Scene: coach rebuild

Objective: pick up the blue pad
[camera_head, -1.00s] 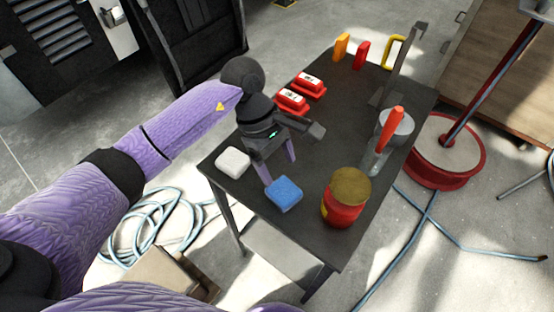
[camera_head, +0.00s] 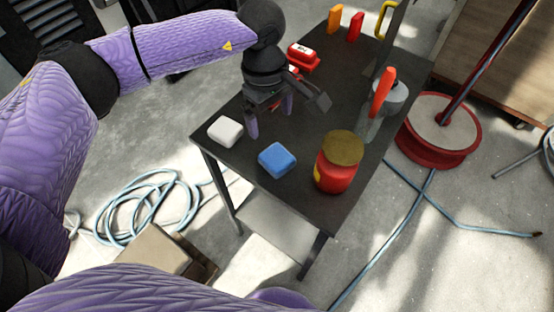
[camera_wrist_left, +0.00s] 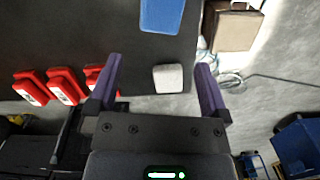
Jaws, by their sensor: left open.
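The blue pad (camera_head: 277,160) lies flat on the dark table (camera_head: 300,200) near its front edge. It also shows, partly cut off, at the top of the left wrist view (camera_wrist_left: 163,14). My left gripper (camera_head: 271,120) is open and empty, above the table and behind the pad in the head view. Its two purple fingers are spread apart in the left wrist view (camera_wrist_left: 160,80), with the white pad (camera_wrist_left: 169,78) seen between them. The white pad (camera_head: 225,131) lies on the table left of the blue pad. My right gripper is not in view.
A red jar with a brownish lid (camera_head: 338,162) stands right of the blue pad. A red-handled tool and grey canister (camera_head: 388,98) stand behind it. Red boxes (camera_head: 303,57) lie farther back. A coiled hose (camera_head: 150,210) and a cardboard box (camera_head: 155,255) are on the floor.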

